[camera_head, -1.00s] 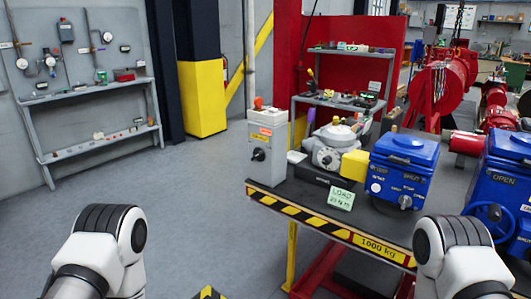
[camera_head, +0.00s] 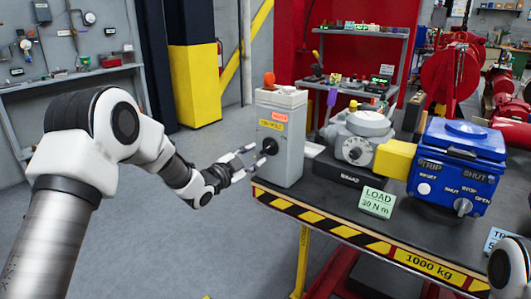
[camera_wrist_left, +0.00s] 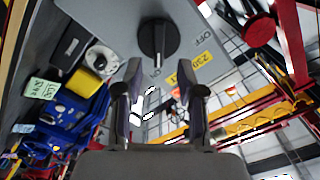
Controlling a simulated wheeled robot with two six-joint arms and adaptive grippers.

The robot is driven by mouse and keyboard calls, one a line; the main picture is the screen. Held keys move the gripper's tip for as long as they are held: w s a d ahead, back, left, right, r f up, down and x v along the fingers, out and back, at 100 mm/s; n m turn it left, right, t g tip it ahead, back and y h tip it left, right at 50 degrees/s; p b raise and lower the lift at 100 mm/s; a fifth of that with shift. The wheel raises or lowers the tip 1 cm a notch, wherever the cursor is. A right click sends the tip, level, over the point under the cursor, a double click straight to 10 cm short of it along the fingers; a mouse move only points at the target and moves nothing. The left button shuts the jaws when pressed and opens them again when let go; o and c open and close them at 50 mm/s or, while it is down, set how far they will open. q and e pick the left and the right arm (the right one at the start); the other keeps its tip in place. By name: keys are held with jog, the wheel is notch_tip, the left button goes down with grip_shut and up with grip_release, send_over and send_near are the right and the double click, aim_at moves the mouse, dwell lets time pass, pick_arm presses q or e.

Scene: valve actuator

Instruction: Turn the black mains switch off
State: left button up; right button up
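The black mains switch (camera_head: 270,146) is a rotary knob on the front of a tall grey box (camera_head: 285,165) at the table's left corner. In the left wrist view the switch (camera_wrist_left: 158,38) lies straight ahead, its bar pointing down the picture toward the ON label; the OFF label (camera_wrist_left: 208,40) is to its right. My left gripper (camera_head: 248,158) is just in front of the box, close to the knob. In the left wrist view its fingers (camera_wrist_left: 159,78) are spread, with a gap between them and the knob just beyond the tips. My right gripper is out of view.
An orange-red piece (camera_head: 269,79) sits on top of the box. A grey valve unit (camera_head: 358,140), a green LOAD card (camera_head: 377,202) and a blue actuator (camera_head: 458,165) stand to the right on the table. Open floor lies left of the table.

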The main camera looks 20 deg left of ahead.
aim_at(265, 150)
pick_arm(q)
jog(key=x, duration=0.4)
jog(key=shift+w+a+f, duration=0.1)
jog(key=shift+w+f, duration=0.2)
jog(key=shift+w, duration=0.1)
jog(key=shift+r, duration=0.1)
jog(key=shift+w, duration=0.1)
grip_shut()
